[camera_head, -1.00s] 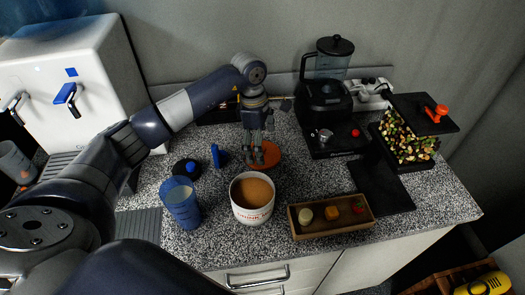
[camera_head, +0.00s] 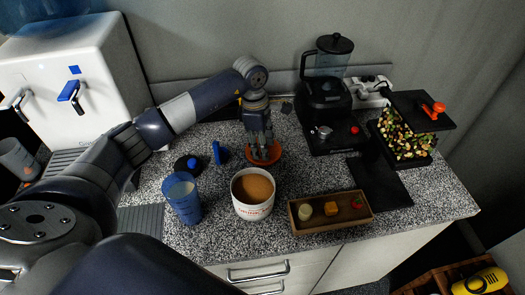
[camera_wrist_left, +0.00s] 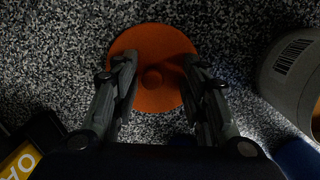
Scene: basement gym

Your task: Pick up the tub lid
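The tub lid (camera_head: 274,156) is an orange disc lying on the speckled counter behind the white tub (camera_head: 252,211), which has a brown surface inside. In the left wrist view the lid (camera_wrist_left: 152,98) shows a round knob at its middle. My left gripper (camera_head: 262,151) points down over the lid. In the left wrist view its two fingers (camera_wrist_left: 158,62) are apart, one on each side of the knob, with a gap to it. Whether the fingertips touch the lid I cannot tell. My right gripper is not in view.
A blue cup (camera_head: 183,203), a black disc with a blue knob (camera_head: 181,166) and a blue wedge-shaped thing (camera_head: 219,153) stand left of the tub. A wooden tray (camera_head: 333,227) with small items is at right. A blender (camera_head: 325,105) stands behind.

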